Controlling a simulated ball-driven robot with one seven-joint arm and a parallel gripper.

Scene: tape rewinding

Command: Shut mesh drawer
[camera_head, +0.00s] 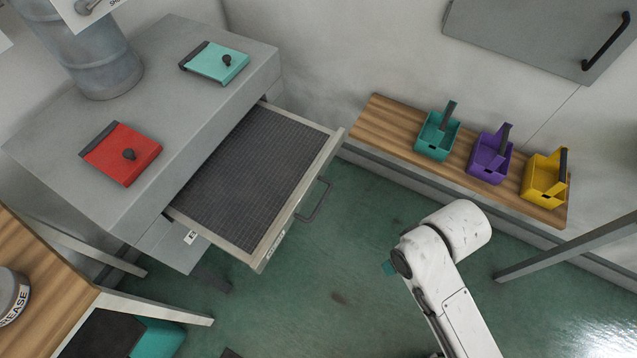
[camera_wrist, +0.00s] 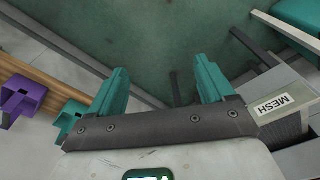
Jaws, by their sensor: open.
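The mesh drawer (camera_head: 250,170) is pulled well out of the grey cabinet (camera_head: 215,108). Its dark mesh bottom looks empty, and a bar handle (camera_head: 315,203) sticks out from its front. In the wrist view a label reading MESH (camera_wrist: 273,103) shows at the right, just beyond the gripper. My gripper (camera_wrist: 163,82) is open, its two teal fingers apart with nothing between them. In the head view it is mostly hidden behind my white arm; only a bit of teal (camera_head: 388,268) shows, to the right of the drawer front and apart from it.
A red hinged lid (camera_head: 120,155) and a teal one (camera_head: 215,63) lie on the cabinet top beside a metal drum (camera_head: 95,65). A wooden shelf (camera_head: 390,118) holds teal, purple and yellow bins. A wooden bench (camera_head: 40,262) stands at lower left. The green floor before the drawer is clear.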

